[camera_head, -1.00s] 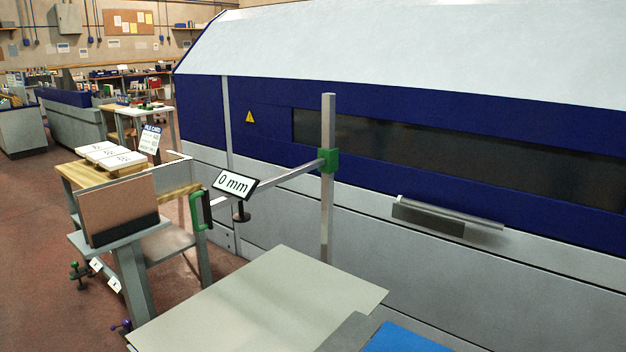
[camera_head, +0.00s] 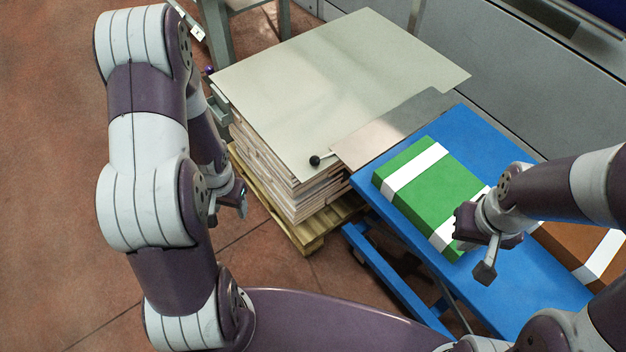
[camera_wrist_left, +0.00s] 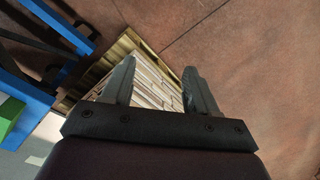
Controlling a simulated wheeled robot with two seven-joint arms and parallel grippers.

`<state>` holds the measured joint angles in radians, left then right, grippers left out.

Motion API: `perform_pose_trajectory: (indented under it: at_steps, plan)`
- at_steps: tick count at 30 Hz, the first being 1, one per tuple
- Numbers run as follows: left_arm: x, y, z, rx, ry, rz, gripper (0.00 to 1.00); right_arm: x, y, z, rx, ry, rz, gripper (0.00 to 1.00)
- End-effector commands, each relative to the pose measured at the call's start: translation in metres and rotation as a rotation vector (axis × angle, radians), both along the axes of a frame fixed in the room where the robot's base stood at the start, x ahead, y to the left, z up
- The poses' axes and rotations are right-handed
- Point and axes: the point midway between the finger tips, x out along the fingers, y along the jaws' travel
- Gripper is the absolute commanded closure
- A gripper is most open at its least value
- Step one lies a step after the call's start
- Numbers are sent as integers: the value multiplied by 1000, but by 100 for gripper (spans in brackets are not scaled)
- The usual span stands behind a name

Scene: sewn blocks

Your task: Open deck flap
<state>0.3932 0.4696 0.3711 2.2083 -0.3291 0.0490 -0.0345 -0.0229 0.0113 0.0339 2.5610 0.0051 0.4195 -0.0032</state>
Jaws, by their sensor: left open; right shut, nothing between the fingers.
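The deck flap appears to be the thin grey plate (camera_head: 400,125) between the pale sheet on the stack and the blue table; I cannot tell how it is hinged. A short lever with a black ball knob (camera_head: 315,161) sticks out at its left end, over the sheet's front corner. My left gripper (camera_head: 241,198) hangs left of the stack, apart from the knob. In the left wrist view its fingers (camera_wrist_left: 158,88) are open and empty, with the stack's side beyond them. My right gripper (camera_head: 480,255) is shut and empty, over the blue table beside the green package.
The pale sheet (camera_head: 330,75) tops a stack of boards (camera_head: 275,170) on a wooden pallet (camera_head: 310,235). The blue table (camera_head: 480,150) carries a green package (camera_head: 415,190) and a brown one (camera_head: 565,245), both white-banded. Red floor (camera_head: 50,200) is free at left.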

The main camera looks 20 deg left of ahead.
Motion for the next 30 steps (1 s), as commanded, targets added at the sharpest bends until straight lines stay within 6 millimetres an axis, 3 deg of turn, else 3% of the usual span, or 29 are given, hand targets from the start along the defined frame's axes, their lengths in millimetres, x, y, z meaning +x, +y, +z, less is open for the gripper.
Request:
perform_pose_trajectory:
  at_steps: [1, 3, 5, 7, 9, 12, 15, 20, 30]
  plan:
    - [15, 17, -114, -21, -95, -66, 41, 0, 0, -73, 0, -1, 0, 100]
    - [50, 22, -195, -77, -351, -220, 41, 0, 0, -109, 0, -1, 0, 100]
    - [76, 8, -223, -142, -597, -341, 41, 0, 0, -122, 0, -1, 0, 100]
    - [98, -17, -215, -219, -878, -460, 41, 0, 0, -125, 0, -2, 0, 100]
    - [114, -40, -176, -286, -1128, -563, 41, 1, 0, -115, 0, -2, 0, 100]
    - [126, -54, -126, -338, -1388, -656, 41, 1, 0, -113, 0, -4, 0, 100]
    - [126, -59, -102, -362, -1504, -671, 41, 1, 0, -113, 0, -3, 0, 100]
    - [142, -71, -99, -357, -1529, -677, 41, 1, 0, -119, 0, -3, 0, 100]
    - [199, -111, -100, -355, -1528, -677, 41, 1, 0, -134, 0, -2, 0, 100]
